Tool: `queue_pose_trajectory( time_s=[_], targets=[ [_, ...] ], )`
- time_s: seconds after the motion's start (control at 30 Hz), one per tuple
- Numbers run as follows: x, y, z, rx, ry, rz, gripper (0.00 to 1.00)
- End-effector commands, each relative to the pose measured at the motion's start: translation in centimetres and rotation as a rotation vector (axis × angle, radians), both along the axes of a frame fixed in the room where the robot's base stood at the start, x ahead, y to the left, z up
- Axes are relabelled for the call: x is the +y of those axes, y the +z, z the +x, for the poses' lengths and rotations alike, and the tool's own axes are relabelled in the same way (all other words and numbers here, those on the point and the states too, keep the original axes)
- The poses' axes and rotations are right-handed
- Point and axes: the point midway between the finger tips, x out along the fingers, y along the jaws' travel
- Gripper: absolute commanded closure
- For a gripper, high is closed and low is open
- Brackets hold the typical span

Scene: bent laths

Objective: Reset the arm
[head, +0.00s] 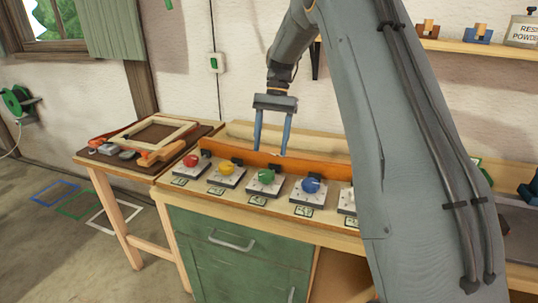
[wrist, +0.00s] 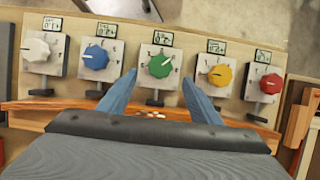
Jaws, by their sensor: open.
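My gripper (head: 271,138) is open and empty, its two blue-grey fingers pointing down above the bench, behind the row of knobs. In the wrist view its fingertips (wrist: 160,82) lie on either side of the green knob (wrist: 160,63), apart from it. My arm reaches down from the upper right of the head view. The red knob (head: 191,160), yellow knob (head: 227,168), green knob and blue knob (head: 310,186) each sit on a metal plate. A white knob (wrist: 39,50) shows in the wrist view; my arm partly hides it in the head view.
An orange wooden strip (head: 280,164) runs behind the knobs. A side table (head: 104,163) at left holds a wooden frame and clamps. A green cabinet (head: 240,245) stands under the bench. A shelf (head: 450,46) is on the wall at upper right.

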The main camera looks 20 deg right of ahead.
Motion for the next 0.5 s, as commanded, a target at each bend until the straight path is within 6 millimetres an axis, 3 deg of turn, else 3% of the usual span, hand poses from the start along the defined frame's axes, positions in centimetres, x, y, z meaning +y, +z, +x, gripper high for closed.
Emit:
queue_pose_trajectory(
  time_s=[0.37,0.5],
  targets=[
    [0.0,0.1,-0.2,-0.004,0.005,-0.002,0.42],
    [0.5,-0.3,-2.0,-0.042,0.045,-0.014,0.42]
  ],
)
